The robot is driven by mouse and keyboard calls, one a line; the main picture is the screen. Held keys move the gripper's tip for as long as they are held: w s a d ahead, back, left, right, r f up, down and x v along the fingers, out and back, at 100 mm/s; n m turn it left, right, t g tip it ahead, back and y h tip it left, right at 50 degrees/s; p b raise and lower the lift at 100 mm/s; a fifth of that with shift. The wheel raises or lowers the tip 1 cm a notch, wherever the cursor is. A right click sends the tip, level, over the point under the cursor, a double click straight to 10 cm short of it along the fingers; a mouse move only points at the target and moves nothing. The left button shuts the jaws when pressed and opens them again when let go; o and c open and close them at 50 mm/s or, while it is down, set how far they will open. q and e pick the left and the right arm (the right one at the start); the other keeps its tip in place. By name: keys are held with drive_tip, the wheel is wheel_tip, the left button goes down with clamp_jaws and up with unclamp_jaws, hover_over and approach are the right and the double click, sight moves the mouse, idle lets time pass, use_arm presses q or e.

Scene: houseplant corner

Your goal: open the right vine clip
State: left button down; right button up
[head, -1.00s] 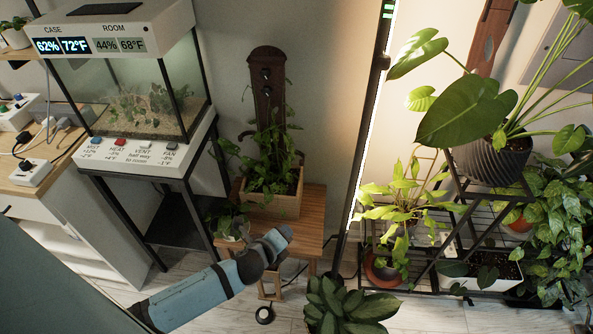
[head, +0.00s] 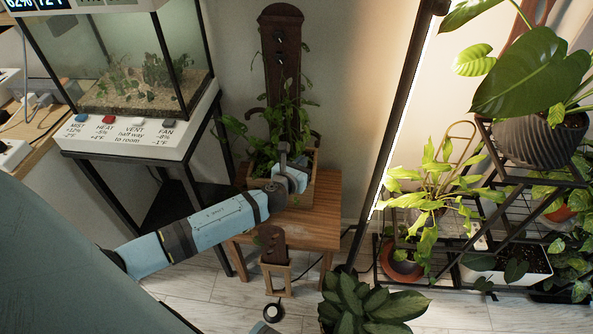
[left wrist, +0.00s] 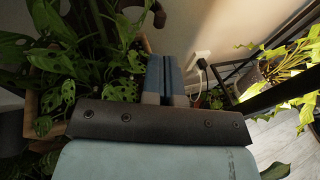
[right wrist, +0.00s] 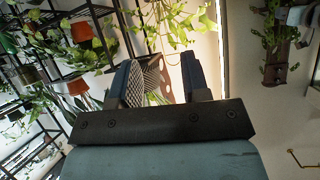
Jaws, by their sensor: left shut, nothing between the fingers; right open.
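A tall dark brown board (head: 281,75) stands upright in a wooden planter (head: 304,190) of leafy vines, with two small dark fittings on its face. A dark curved piece (head: 315,138) shows at the right of the vines; I cannot tell whether it is the right vine clip or whether it is open. My left gripper (head: 287,160) is in front of the planter's vines. In the left wrist view its fingers (left wrist: 164,72) are shut and empty, with a brown knob-like piece (left wrist: 159,16) beyond them. My right gripper (right wrist: 157,80) is open and empty, apart from the board (right wrist: 281,50).
A wooden table (head: 326,215) carries the planter. A glass terrarium (head: 125,80) stands on the left, a lit pole (head: 405,95) and black plant shelf (head: 500,232) on the right. A small wooden stand (head: 276,277) and leafy plant (head: 360,305) are in front.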

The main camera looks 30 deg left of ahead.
sight(319, 144)
use_arm(q)
drive_tip(key=w, duration=0.2)
drive_tip(key=w+f+b, duration=0.1)
drive_tip(key=w, duration=0.4)
drive_tip(key=shift+w+a+f+b, duration=0.1)
drive_tip(key=shift+a+f+b, duration=0.2)
drive_tip(key=shift+a+b, duration=0.05)
drive_tip(key=shift+w, duration=0.4)
use_arm(e)
drive_tip(key=shift+w+a+r, duration=0.1)
drive_tip(key=shift+a+r, duration=0.15)
drive_tip(key=shift+a, duration=0.05)
drive_tip(key=shift+f, duration=0.1)
use_arm(q)
drive_tip(key=n+y, duration=0.1)
drive_tip(key=w+n+y, duration=0.1)
drive_tip(key=y, duration=0.1)
drive_tip(key=shift+w+d+r+g, duration=0.1)
drive_tip(key=shift+w+d+g, duration=0.2)
drive_tip(key=shift+d, duration=0.05)
drive_tip(key=w+n+g+y+p, duration=0.1)
drive_tip(key=w+n+y, duration=0.1)
drive_tip(key=shift+w+y, duration=0.1)
drive_tip(key=shift+y, duration=0.2)
use_arm(e)
drive_tip(key=shift+d, duration=0.15)
use_arm(q)
drive_tip(key=shift+d, duration=0.1)
use_arm(e)
drive_tip(key=shift+d, duration=0.1)
